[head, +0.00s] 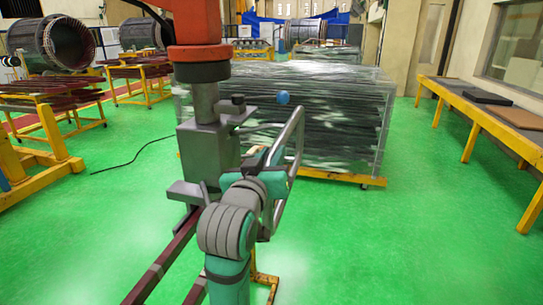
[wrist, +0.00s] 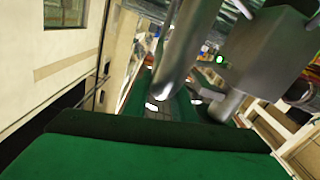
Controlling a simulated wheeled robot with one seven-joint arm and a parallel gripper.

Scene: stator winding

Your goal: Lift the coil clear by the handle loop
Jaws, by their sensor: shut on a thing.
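The coil (head: 165,262) is a dark red bar with pale grey bands, running from the grey lifting clamp toward the lower left in the head view. The clamp (head: 208,150) is a grey block hanging below an orange column (head: 195,22). A bent silver tube, the handle loop (head: 298,128), stands out from the clamp's right side. My gripper (head: 280,172) is at the loop and shut on it, though my own arm hides part of the contact. In the wrist view the silver tube (wrist: 183,45) rises behind green gripper surfaces, beside the grey block (wrist: 268,55).
A wrapped stack (head: 330,115) on a yellow pallet stands behind the clamp. Yellow racks (head: 50,110) with dark red coils are at left, near a large stator (head: 65,42). A yellow bench (head: 490,120) lines the right wall. Green floor (head: 400,235) is clear at right.

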